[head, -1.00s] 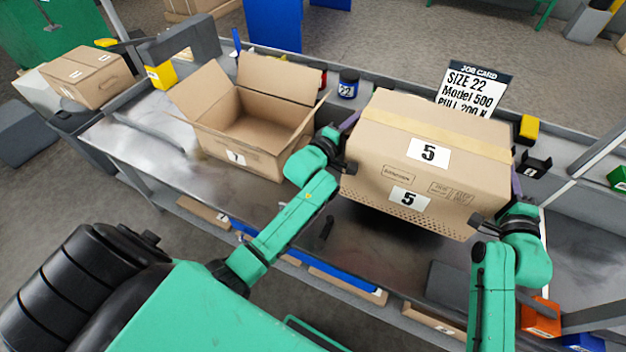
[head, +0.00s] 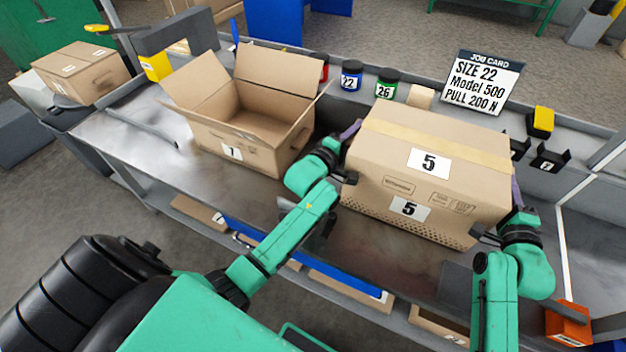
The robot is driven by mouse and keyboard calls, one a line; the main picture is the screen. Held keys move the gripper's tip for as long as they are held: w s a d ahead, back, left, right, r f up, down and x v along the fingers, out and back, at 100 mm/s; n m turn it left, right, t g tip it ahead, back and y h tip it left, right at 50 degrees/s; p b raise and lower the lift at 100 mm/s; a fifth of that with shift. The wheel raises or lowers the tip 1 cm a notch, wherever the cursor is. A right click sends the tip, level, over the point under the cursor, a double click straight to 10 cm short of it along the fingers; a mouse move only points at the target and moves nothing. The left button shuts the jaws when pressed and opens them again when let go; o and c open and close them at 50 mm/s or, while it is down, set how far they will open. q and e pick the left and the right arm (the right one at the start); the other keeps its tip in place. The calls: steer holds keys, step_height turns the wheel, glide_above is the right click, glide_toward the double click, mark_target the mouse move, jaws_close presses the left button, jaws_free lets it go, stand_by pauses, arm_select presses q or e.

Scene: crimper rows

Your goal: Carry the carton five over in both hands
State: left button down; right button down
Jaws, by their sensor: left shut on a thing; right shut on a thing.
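The closed carton five (head: 440,140) is a brown box with tape along its top and white labels reading 5 on its top and front. It is at the right of the head view, over the grey bench; I cannot tell whether its base touches the bench. My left gripper (head: 348,152) is shut on its left side. My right gripper (head: 508,222) is shut on its right side. The fingertips are partly hidden by the carton.
An open carton labelled 7 or 1 (head: 245,145) stands close on the left. Behind are a blue jar (head: 350,79), a green jar (head: 386,84) and a job card (head: 482,82). Black and yellow pieces (head: 541,122) lie at the right. The bench (head: 140,150) is clear at the left.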

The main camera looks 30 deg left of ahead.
arm_select(q)
steer(key=c, duration=1.1)
jaws_free()
arm_select(e)
steer(key=c, duration=1.1)
jaws_free()
steer(key=shift+d, duration=0.1)
arm_select(q)
steer(key=shift+o, duration=1.1)
steer(key=shift+s, duration=0.15)
arm_select(e)
steer(key=shift+o, duration=1.1)
steer(key=shift+s, duration=0.15)
arm_select(q)
steer(key=shift+r, duration=0.15)
arm_select(e)
steer(key=shift+r, duration=0.15)
